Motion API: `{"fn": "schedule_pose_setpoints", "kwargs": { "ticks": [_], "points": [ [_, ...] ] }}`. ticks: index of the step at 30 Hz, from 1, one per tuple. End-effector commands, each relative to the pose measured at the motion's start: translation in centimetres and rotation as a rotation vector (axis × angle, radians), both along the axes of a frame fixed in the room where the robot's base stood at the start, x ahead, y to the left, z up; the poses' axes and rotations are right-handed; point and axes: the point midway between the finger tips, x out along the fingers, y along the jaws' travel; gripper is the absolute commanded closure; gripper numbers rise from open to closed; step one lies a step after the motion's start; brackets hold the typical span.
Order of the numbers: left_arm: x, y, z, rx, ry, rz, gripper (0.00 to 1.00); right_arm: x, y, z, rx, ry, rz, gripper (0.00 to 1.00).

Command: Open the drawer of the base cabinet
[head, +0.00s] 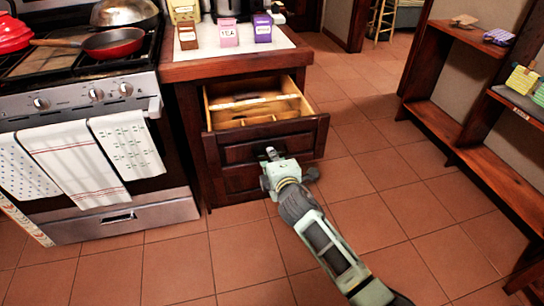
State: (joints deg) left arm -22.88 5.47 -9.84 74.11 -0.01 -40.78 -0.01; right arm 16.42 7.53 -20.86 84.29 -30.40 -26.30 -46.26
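The base cabinet (188,128) is dark wood with a light countertop, right of the stove. Its top drawer (312,137) is pulled out, and its pale wooden inside with dividers shows. A second drawer front (232,178) below it is closed. My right gripper (270,155) is in front of the cabinet, at the lower edge of the open drawer's front. I cannot tell whether it touches the drawer, and its fingers are too small and partly hidden to tell open from shut. My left gripper is not in view.
The stove (75,97) with hanging towels (128,142) stands left of the cabinet. A red pan (113,43) is on it. Several small boxes (228,33) stand on the countertop. Shelves (437,122) stand at the right. The tiled floor (400,195) between is clear.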

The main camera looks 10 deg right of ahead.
Motion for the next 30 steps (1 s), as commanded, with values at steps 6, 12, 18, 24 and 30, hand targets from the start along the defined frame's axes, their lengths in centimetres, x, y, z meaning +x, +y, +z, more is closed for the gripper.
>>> {"fn": "schedule_pose_setpoints", "kwargs": {
  "ticks": [6,12,18,24,30],
  "points": [
    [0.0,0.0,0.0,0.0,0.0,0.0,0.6,0.0,0.0,0.0,0.0,0.0,0.0,0.84],
    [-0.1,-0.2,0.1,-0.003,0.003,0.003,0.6,-0.2,0.0,0.0,-0.001,0.0,0.001,0.84],
    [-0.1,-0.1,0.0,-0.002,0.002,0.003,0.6,-2.4,-0.1,0.4,-0.001,0.0,0.001,0.84],
    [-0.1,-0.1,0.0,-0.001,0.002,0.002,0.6,-6.2,-0.2,1.3,-0.001,0.0,0.002,0.84],
    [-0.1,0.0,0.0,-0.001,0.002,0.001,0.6,-9.6,-0.3,2.0,-0.001,0.001,0.001,0.84]
  ]
}}
